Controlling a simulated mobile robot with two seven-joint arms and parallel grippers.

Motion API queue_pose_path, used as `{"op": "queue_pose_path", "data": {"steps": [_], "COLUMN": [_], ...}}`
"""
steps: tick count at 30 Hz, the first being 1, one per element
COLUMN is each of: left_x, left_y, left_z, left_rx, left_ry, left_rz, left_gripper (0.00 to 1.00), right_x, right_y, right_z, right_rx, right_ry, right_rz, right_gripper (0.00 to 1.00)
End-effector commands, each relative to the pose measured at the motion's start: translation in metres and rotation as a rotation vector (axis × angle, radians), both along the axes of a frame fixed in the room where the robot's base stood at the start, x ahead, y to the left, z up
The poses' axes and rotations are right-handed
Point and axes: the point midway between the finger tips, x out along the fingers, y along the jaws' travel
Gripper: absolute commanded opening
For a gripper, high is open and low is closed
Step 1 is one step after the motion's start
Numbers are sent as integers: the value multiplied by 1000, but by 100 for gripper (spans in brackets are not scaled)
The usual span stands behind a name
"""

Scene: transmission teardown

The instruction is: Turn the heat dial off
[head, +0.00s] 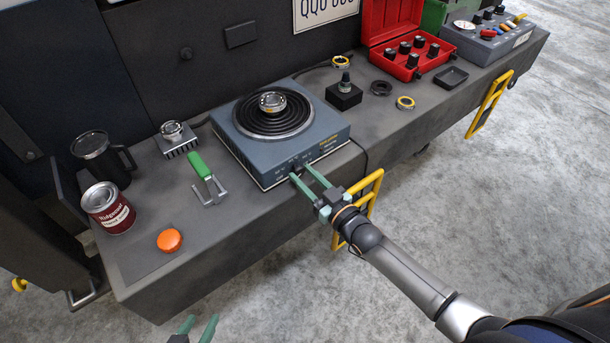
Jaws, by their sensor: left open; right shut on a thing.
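The blue-grey hot plate (238,150) stands on the bench with a black coil on top. A round metal part (272,101) sits on the coil. The small dark heat dial (295,166) is on the plate's front face, mostly hidden by fingertips. My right gripper (300,171) reaches in from the lower right, its green fingers on either side of the dial and shut on it. The dial's setting is too small to read. My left gripper (199,326) is open and empty at the bottom edge, in front of the bench and away from the plate.
Left of the plate are a green-handled tool (201,166), a finned metal block (175,138), a black mug (100,157), a red-labelled can (108,207) and an orange cap (169,240). A yellow handle (361,205) projects from the bench front beside my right gripper.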

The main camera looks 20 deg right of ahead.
Motion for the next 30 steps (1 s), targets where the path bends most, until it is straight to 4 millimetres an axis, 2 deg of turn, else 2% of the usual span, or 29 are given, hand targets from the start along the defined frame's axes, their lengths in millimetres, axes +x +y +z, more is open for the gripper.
{"op": "queue_pose_path", "data": {"steps": [7,8,15,25,30], "left_x": [0,0,0,1,1], "left_y": [0,0,0,-1,-1], "left_z": [0,0,0,3,9], "left_rx": [0,0,0,-2,-2], "left_ry": [0,0,-1,-5,-6], "left_rz": [0,0,0,1,1], "left_gripper": [50,50,50,50,50], "right_x": [0,0,0,-3,-22], "right_y": [0,0,0,-1,-8], "right_z": [0,0,0,0,0], "right_rx": [-2,-2,-1,0,-1], "right_ry": [-1,-1,0,1,3], "right_rz": [0,0,0,0,1], "right_gripper": [0,42,69,70,70]}}
